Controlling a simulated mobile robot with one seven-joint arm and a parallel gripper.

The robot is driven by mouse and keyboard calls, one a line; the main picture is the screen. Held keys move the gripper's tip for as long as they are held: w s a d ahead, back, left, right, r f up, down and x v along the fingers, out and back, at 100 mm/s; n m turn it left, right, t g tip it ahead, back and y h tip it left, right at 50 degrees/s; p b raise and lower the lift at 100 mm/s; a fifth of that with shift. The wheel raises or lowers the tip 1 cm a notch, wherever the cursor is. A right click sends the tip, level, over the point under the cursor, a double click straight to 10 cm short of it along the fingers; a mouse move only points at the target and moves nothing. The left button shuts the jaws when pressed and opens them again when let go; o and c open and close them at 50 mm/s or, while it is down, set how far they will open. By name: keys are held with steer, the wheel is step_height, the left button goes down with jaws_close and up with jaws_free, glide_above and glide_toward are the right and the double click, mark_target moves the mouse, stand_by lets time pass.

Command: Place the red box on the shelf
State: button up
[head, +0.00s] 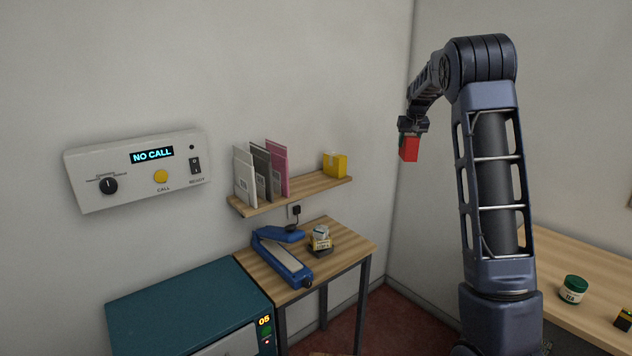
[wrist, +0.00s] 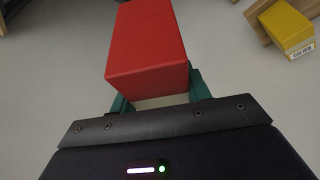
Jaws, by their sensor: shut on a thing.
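The red box (head: 409,149) hangs in the air in the head view, to the right of the shelf. My gripper (head: 411,131) is shut on it from above. In the wrist view the red box (wrist: 148,45) sits between the green fingers of my gripper (wrist: 158,88). The wooden shelf (head: 310,191) is on the wall at the middle of the head view. It carries upright folders at its left and a yellow box (head: 335,164) near its right end. The yellow box also shows at the top right of the wrist view (wrist: 287,27).
Between the folders (head: 262,170) and the yellow box the shelf has bare room. Below it a small table (head: 350,248) holds a blue device (head: 283,258) and small items. A white call panel (head: 138,170) is on the wall at left. A wooden counter (head: 560,290) is at right.

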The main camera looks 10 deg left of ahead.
steer(key=w+a+r+n+y, duration=0.1)
steer(key=a+r+n, duration=0.1)
steer(key=a, duration=0.9)
steer(key=a+r+n, duration=0.2)
steer(key=a, duration=1)
step_height(320, 180, up, 4)
steer(key=n+g+y, duration=0.1)
steer(key=n+y, duration=0.1)
steer(key=n, duration=0.2)
glide_above(300, 185)
step_height(300, 185, down, 20)
steer(key=shift+w+a+r, duration=0.1)
steer(key=shift+w+r, duration=0.05)
steer(key=o, duration=1.1)
steer(key=v, duration=1.2)
steer(key=shift+w+a+r, duration=0.1)
steer(key=shift+w+a, duration=0.05)
steer(key=shift+a, duration=0.05)
steer(key=shift+d, duration=0.1)
